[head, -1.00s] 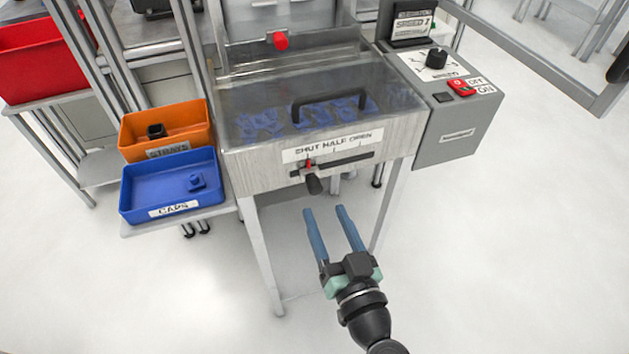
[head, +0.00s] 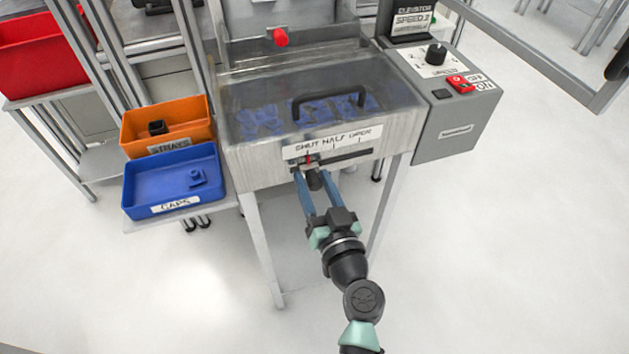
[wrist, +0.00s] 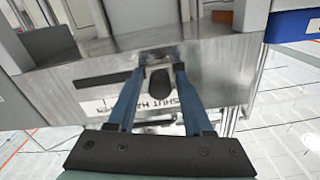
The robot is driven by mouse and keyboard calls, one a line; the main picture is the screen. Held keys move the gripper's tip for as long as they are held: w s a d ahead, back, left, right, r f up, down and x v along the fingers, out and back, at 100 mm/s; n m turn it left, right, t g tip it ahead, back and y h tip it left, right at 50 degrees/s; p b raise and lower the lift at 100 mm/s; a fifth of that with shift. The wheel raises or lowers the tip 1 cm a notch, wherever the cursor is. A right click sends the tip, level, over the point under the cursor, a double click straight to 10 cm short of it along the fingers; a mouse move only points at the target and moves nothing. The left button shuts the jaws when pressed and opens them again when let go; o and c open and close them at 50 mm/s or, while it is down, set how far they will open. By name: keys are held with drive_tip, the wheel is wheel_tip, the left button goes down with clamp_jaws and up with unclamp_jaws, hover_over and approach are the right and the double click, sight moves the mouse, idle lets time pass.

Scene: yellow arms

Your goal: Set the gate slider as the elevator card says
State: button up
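The gate slider's dark knob (head: 314,181) sticks out of a slot in the front of the grey hopper. Its red pointer (head: 307,160) stands at the SHUT end of the label (head: 332,143), which reads SHUT, HALF, OPEN. The elevator card (head: 412,22) stands on the control box; SPEED 2 seems legible, its small bottom line is not. My gripper (head: 313,176) is open, with one blue finger on each side of the knob. In the wrist view the knob (wrist: 159,84) sits between the fingers with narrow gaps.
The hopper's clear lid (head: 260,95) has a black handle and covers blue parts. The control box (head: 450,130) at right has a dial and a red switch. An orange bin (head: 190,134) and a blue CAPS bin (head: 150,190) stand at left. Floor in front is clear.

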sight(332, 161)
clamp_jaws()
drive_tip(key=shift+d, duration=0.1)
drive_tip(key=d+b, duration=0.1)
drive_tip(key=w+d+b, duration=0.1)
drive_tip(key=d, duration=0.1)
drive_tip(key=d+b, duration=0.1)
drive_tip(key=shift+w+d, duration=0.3)
drive_tip(key=shift+d, duration=0.1)
drive_tip(key=shift+a, duration=0.1)
drive_tip(key=o, duration=0.6)
unclamp_jaws()
drive_tip(key=shift+s, duration=0.1)
drive_tip(key=b+v, duration=0.1)
drive_tip(key=v, duration=1.2)
drive_tip(key=shift+r, duration=0.1)
